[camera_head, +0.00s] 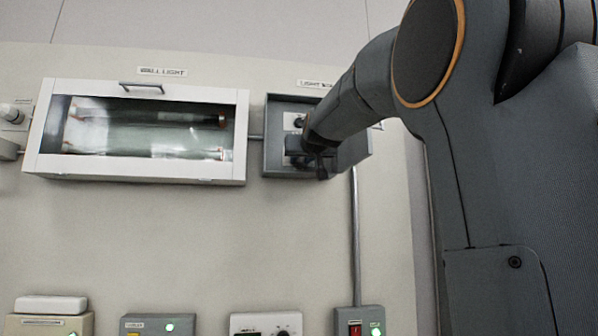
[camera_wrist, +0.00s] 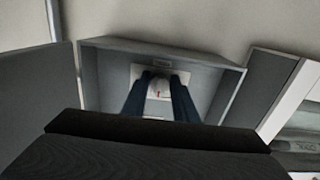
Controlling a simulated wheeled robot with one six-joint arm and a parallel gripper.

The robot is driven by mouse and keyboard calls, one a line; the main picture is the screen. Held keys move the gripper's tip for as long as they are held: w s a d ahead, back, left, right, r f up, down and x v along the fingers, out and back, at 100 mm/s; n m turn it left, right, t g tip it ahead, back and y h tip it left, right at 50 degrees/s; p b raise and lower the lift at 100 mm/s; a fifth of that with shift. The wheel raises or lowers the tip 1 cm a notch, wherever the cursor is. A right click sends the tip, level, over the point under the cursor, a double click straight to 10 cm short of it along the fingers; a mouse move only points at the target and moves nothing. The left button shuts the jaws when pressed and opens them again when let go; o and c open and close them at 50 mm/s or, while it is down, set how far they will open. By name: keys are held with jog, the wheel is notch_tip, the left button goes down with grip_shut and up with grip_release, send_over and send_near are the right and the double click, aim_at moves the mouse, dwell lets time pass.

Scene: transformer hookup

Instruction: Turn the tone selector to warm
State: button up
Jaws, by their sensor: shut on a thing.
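The tone selector looks to be the pale round knob (camera_wrist: 159,86) with a small red mark, on a light plate inside an open grey box (camera_wrist: 105,75) in the wrist view. My gripper (camera_wrist: 161,80) is shut on this knob, with one dark finger on each side of it. The fingers and wrist hide part of the plate, and I cannot read which setting the knob points to. In the head view the grey box (camera_head: 271,138) is on the wall, and my gripper (camera_head: 300,156) reaches into its lower part. The held knob is hidden there.
A wall light (camera_head: 140,172) in a white-framed case hangs left of the box. A grey conduit (camera_head: 355,235) runs down from the box. Several smaller units, including a grey box with a red switch (camera_head: 355,329), line the bottom. Bare wall lies between.

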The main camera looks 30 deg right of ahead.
jog(key=n+b, duration=0.4)
jog(key=n, duration=0.1)
jog(key=shift+d+n, duration=0.2)
jog(key=shift+n, duration=0.1)
jog(key=shift+b, duration=0.3)
jog(key=o, duration=1)
jog(key=shift+s, duration=0.1)
jog(key=shift+b+v, duration=1.2)
jog(key=shift+v, duration=2.6)
